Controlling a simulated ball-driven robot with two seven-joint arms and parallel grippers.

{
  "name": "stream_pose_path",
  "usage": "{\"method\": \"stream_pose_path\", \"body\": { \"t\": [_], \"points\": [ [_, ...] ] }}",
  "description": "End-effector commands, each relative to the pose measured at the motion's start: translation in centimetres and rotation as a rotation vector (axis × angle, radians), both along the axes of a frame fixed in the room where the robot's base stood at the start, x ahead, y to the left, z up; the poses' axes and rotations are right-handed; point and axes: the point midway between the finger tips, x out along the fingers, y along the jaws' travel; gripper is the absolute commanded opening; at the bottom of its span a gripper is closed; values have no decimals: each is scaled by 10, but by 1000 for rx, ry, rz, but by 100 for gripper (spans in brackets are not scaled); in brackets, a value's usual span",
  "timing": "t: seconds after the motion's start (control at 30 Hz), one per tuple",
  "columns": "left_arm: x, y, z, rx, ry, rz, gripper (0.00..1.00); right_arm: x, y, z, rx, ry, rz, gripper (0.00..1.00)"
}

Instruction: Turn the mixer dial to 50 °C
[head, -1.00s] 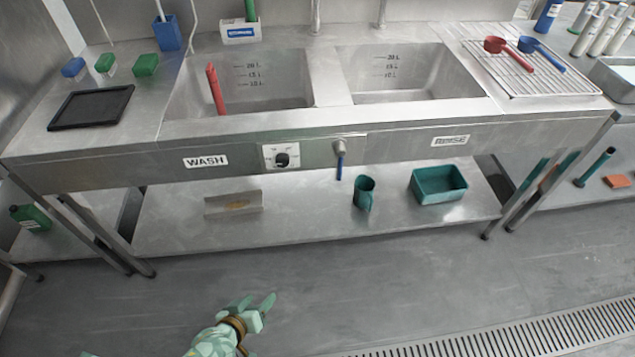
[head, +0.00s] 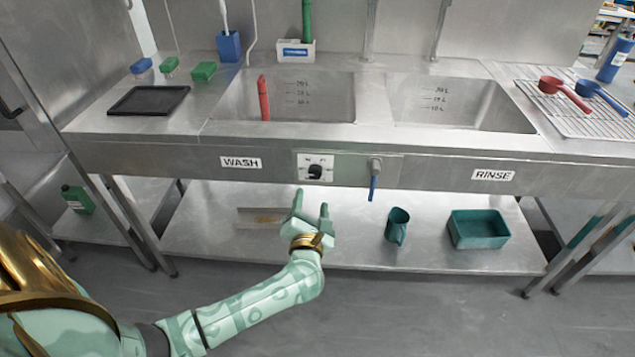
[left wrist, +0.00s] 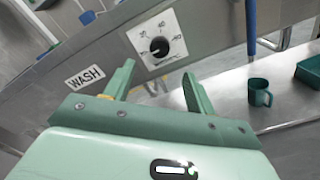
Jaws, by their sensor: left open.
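The mixer dial (head: 315,172) is a black knob on a white marked plate on the sink's front panel, between the WASH label and the blue-handled valve. In the left wrist view the dial (left wrist: 160,46) lies ahead of the fingers, with several numbers around it; the pointer's exact setting is too small to read. My left gripper (head: 312,205) is open and empty, below the dial in the head view. In the left wrist view its fingers (left wrist: 158,88) are apart and not touching the dial. My right gripper is out of view.
A valve with a blue handle (head: 373,183) hangs right of the dial. The WASH label (head: 241,163) is left of it. A lower shelf (head: 345,250) holds a teal jug (head: 397,226) and a teal tub (head: 480,229). A red rod (head: 263,98) stands in the left basin.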

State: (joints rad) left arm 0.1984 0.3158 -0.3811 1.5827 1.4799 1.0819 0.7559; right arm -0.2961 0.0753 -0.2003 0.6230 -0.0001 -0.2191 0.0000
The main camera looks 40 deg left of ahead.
Motion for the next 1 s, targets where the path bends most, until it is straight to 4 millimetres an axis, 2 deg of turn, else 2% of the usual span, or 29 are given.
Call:
{"method": "stream_pose_path", "body": {
  "t": [0.1,0.33,0.5,0.77,0.8,0.93,0.97,1.0],
  "points": [
    [27,17,-5,5,2,1,55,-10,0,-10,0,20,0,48],
    [64,39,-4,5,4,-1,55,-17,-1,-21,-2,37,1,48],
    [75,46,-2,3,3,-1,55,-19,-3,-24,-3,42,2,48],
    [76,47,0,3,2,-1,55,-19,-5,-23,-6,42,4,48],
    [76,47,0,3,2,-1,53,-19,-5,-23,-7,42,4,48],
    [76,47,0,3,2,-1,16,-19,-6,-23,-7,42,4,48],
    [76,47,0,3,2,-1,11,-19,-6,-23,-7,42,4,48],
    [76,47,0,3,2,-1,11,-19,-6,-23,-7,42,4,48]
  ]
}}
